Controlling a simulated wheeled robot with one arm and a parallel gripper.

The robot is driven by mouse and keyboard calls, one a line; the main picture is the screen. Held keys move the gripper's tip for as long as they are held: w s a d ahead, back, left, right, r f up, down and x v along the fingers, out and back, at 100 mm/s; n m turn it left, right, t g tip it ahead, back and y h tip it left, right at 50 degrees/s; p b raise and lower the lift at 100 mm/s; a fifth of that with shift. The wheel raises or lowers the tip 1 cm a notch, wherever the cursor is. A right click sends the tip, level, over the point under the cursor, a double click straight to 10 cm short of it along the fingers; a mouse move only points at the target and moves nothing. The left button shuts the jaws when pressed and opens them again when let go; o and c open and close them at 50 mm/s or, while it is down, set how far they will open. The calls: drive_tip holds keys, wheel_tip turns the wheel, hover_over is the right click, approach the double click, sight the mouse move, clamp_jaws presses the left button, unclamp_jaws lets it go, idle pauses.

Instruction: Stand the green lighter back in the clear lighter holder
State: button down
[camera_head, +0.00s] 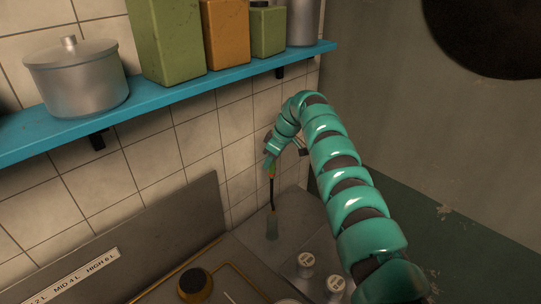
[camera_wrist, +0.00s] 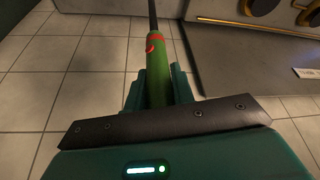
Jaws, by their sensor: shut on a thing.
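My gripper (camera_head: 270,163) is shut on the green lighter (camera_wrist: 157,75), near the tiled corner above the counter. In the wrist view the lighter's green handle sits between the two teal fingers, with a red band near its top and a dark thin rod beyond. In the head view the rod (camera_head: 272,194) points down, nearly upright. The holder is not clear in the wrist view.
Two lidded metal jars (camera_head: 306,262) (camera_head: 335,286) stand right of the holder, close to my arm. A stove with a brass-rimmed burner (camera_head: 195,285) and a metal back panel (camera_head: 130,240) lies left. A blue shelf (camera_head: 180,95) with a pot (camera_head: 77,80) and canisters hangs above.

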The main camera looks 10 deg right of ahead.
sight(273, 178)
drive_tip(key=shift+f, duration=0.7)
drive_tip(key=shift+f+b, duration=3.6)
drive_tip(key=shift+f, duration=1)
drive_tip(key=c, duration=1.1)
unclamp_jaws()
